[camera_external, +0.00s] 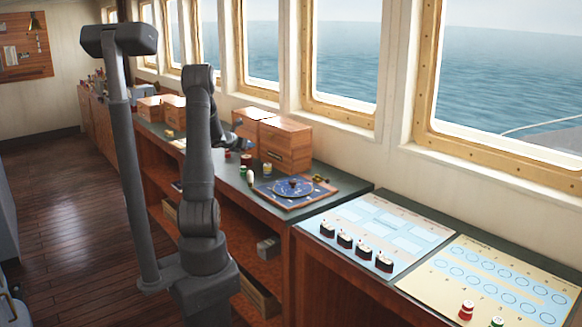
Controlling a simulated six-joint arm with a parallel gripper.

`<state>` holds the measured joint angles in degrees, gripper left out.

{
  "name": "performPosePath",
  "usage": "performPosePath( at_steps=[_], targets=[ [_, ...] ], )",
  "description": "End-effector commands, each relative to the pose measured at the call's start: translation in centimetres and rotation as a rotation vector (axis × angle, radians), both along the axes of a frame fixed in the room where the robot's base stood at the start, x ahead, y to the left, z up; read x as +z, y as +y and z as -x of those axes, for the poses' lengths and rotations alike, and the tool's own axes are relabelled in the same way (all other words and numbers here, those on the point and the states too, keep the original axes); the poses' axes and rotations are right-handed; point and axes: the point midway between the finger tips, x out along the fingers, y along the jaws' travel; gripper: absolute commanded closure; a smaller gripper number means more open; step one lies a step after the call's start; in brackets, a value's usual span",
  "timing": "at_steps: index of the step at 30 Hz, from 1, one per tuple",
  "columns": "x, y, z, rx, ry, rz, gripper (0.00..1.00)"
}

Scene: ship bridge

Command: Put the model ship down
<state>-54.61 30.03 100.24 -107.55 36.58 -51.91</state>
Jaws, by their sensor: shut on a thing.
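My gripper (243,135) is beyond my upright arm, above the far part of the green-topped counter, beside the wooden boxes. It is small and partly hidden in this view. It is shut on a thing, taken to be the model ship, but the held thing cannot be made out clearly. Several small dark model ships with white tops, one of them here (345,239), stand in a row on the light blue chart (372,217) at the near right.
Wooden boxes (286,145) stand by the windows. Small coloured pieces (243,171) stand on the counter below my gripper. A cream chart (483,279) with red and green pieces lies at the near right.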

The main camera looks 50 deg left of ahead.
Motion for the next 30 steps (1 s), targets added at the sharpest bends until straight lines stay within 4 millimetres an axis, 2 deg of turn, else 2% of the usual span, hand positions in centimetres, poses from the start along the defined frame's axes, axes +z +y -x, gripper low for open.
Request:
performPosePath(
  at_steps=[1,3,8,21,25,30],
  targets=[
    [-0.1,1.4,0.7,0.034,0.0,0.001,0.95],
    [-0.1,2.7,1.5,0.067,0.0,0.0,0.95],
    [-0.6,4.6,2.5,0.103,0.0,0.002,0.95],
    [-6.1,12.9,6.3,0.105,0.001,0.001,0.95],
    [-6.9,14.3,6.9,0.103,0.0,0.001,0.95],
    [-8.0,14.6,7.0,0.101,0.001,0.002,0.95]
  ],
)
